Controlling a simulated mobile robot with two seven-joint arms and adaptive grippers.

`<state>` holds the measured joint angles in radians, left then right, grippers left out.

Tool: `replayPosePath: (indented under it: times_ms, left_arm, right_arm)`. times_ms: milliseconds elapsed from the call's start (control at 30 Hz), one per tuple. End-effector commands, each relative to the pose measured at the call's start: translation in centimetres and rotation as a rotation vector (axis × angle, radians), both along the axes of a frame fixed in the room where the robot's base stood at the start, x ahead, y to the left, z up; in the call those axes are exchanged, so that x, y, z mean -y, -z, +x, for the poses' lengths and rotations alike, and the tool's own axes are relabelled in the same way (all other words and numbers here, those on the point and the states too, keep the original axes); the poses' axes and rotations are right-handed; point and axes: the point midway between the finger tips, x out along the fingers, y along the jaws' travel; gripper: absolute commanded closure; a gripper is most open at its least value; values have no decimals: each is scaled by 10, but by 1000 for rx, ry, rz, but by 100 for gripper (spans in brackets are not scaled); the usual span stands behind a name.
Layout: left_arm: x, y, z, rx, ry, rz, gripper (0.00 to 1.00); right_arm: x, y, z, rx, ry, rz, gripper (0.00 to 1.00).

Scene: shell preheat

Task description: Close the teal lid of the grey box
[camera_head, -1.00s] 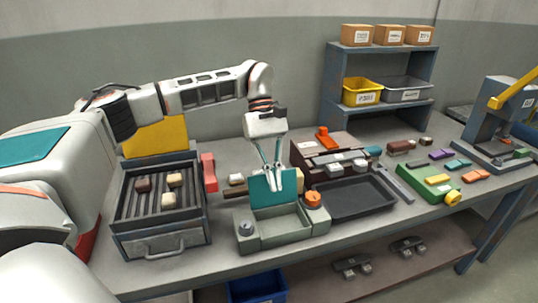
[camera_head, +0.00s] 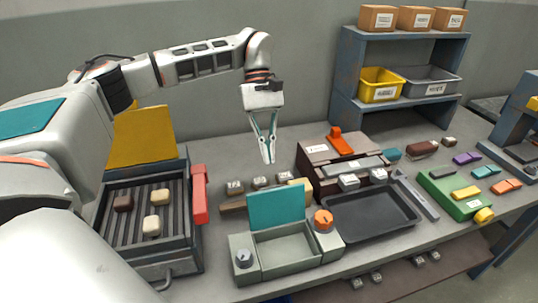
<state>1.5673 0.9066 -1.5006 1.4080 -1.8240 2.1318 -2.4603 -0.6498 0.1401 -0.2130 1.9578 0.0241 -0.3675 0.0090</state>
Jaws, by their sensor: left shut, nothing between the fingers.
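The grey box (camera_head: 286,262) stands near the front edge of the table. Its teal lid (camera_head: 277,207) is up, standing roughly upright at the box's back edge, and the inside of the box shows empty. The box has a grey knob on its left and an orange knob on its right. My left gripper (camera_head: 268,161) is shut and empty, pointing down above and behind the lid, apart from it in the picture. My right gripper is not in view.
A grill-like tray with several small blocks (camera_head: 152,227) and a red handle (camera_head: 199,194) stands left of the box. A black tray (camera_head: 372,214) lies to the right. Stamped blocks (camera_head: 259,183) on a wooden strip lie behind the lid.

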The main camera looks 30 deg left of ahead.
Motion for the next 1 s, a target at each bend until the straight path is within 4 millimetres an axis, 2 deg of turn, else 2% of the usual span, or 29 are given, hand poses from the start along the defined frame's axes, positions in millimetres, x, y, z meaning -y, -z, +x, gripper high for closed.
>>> replayPosePath:
  times_ms: [33, 200, 400, 600, 1000]
  left_arm:
    - [3, 10, -4, -5, 2, -1, 100]
    - [15, 36, -14, -5, 2, 0, 100]
    - [25, 59, -22, -3, 1, 0, 100]
    - [29, 68, -25, -1, 0, -2, 100]
    - [30, 68, -24, 1, 0, 2, 100]
  right_arm:
    - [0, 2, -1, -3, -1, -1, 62]
    - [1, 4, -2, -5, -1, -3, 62]
    - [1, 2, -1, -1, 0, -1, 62]
    - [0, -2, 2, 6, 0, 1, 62]
    - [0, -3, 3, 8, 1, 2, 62]
